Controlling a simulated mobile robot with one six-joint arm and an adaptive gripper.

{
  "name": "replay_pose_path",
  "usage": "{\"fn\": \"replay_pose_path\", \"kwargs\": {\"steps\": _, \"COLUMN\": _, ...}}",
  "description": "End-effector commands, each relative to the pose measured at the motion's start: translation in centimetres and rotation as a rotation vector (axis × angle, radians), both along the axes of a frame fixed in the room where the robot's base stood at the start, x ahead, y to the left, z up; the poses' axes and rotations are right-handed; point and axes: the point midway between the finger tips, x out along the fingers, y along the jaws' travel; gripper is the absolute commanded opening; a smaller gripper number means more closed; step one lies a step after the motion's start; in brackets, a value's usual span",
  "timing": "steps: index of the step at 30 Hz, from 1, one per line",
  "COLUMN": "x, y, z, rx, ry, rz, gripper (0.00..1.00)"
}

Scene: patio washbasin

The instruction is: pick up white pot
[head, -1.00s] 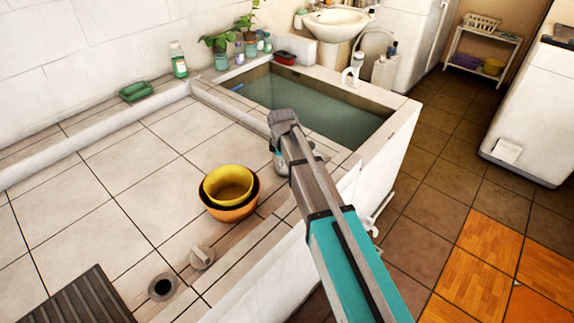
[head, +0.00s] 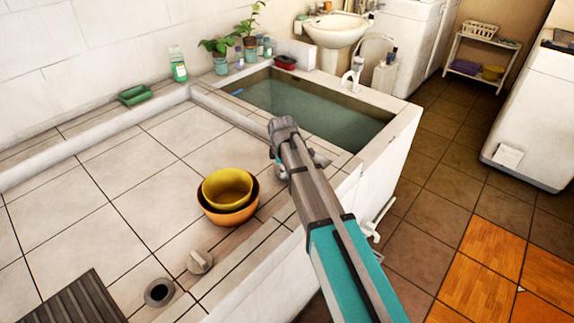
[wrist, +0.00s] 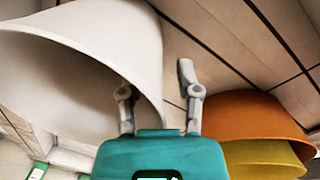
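The white pot (wrist: 90,50) fills the upper left of the wrist view, its wide mouth toward the lower left. My gripper (wrist: 155,78) is open, with its two grey fingers apart. The left finger overlaps the pot's rim in the picture, and part of the pot's wall shows in the gap between the fingers. I cannot tell whether either finger touches it. The right finger is clear of the pot. In the head view my arm largely covers the gripper, and the pot cannot be made out clearly.
A yellow bowl (head: 227,188) sits inside an orange bowl (head: 229,216) on the tiled counter (head: 110,220), left of my arm. They show close to the right finger in the wrist view. A water basin (head: 305,105) lies behind. A grey knob (head: 200,262) stands in front.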

Motion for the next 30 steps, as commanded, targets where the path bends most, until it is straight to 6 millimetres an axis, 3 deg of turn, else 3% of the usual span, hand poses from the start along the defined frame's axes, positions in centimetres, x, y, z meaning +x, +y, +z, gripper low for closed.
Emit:
{"fn": "replay_pose_path", "kwargs": {"steps": 1, "x": 0.00, "y": 0.00, "z": 0.00, "rx": 0.000, "ry": 0.000, "rz": 0.000, "gripper": 0.37}}
{"fn": "replay_pose_path", "kwargs": {"steps": 7, "x": 0.00, "y": 0.00, "z": 0.00, "rx": 0.000, "ry": 0.000, "rz": 0.000, "gripper": 0.00}}
{"fn": "replay_pose_path", "kwargs": {"steps": 30, "x": 0.00, "y": 0.00, "z": 0.82, "rx": 0.000, "ry": 0.000, "rz": 0.000, "gripper": 0.00}}
